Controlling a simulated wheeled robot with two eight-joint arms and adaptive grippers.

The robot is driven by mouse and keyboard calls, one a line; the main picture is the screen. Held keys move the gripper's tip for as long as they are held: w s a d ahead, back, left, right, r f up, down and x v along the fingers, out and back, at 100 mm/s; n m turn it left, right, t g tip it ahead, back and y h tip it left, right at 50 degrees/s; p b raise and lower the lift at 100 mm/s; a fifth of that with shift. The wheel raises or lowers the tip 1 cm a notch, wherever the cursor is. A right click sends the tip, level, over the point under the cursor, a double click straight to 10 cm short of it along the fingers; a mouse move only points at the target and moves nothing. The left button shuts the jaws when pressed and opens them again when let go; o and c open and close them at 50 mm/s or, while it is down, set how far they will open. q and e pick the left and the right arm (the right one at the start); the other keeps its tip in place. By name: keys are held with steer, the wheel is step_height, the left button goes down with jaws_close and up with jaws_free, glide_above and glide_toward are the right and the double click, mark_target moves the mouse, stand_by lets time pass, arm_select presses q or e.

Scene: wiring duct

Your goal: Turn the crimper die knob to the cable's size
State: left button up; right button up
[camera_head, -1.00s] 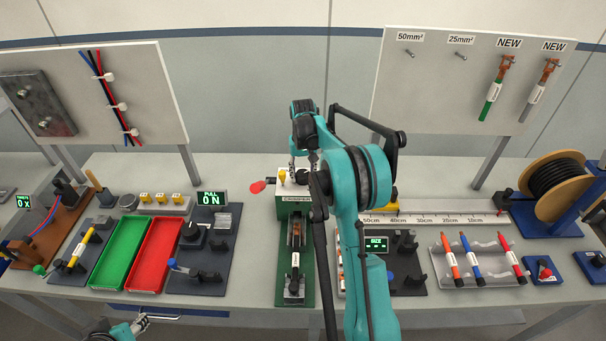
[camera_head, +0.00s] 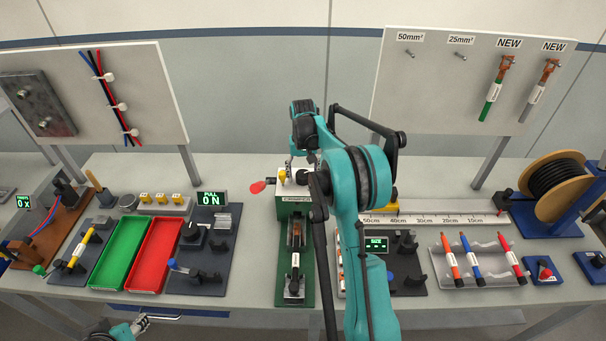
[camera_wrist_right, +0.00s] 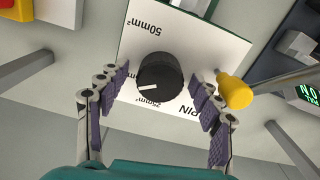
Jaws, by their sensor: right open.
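The crimper (camera_head: 293,212) is a green and white unit at mid-table with a red-tipped lever. Its black die knob (camera_wrist_right: 160,76) fills the middle of the right wrist view. The knob's white mark points toward the 25mm² label; a 50mm² label is on the opposite side. My right gripper (camera_wrist_right: 159,82) is open, with a finger on each side of the knob and gaps showing. A dark cable with a copper lug (camera_head: 295,240) lies in the crimper's front channel. My left gripper (camera_head: 143,321) is low at the left; its opening is unclear.
A yellow-tipped pin (camera_wrist_right: 234,92) stands close beside the right-hand finger. The size display (camera_head: 376,244) shows dashes. A red tray (camera_head: 154,255) and green tray (camera_head: 121,254) lie left of the crimper. My right arm hides part of the table.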

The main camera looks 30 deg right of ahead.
mark_target(302, 174)
step_height(302, 174, up, 12)
stand_by(0.6)
steer(key=s+a+n+t+b, duration=0.3)
steer(key=s+a+t+b, duration=0.15)
steer(key=s+a, duration=0.95)
steer(key=s+a+f+n+t+b, duration=0.1)
steer(key=s+a+f+t+b, duration=0.1)
steer(key=s+a+f+b, duration=0.2)
steer(key=s+a+f, duration=0.3)
steer(key=s+f, duration=0.4)
steer(key=s, duration=0.3)
steer(key=shift+s+a+n+t+b, duration=0.25)
steer(key=shift+s+n+t+b, duration=0.05)
steer(key=shift+s+n+t, duration=0.1)
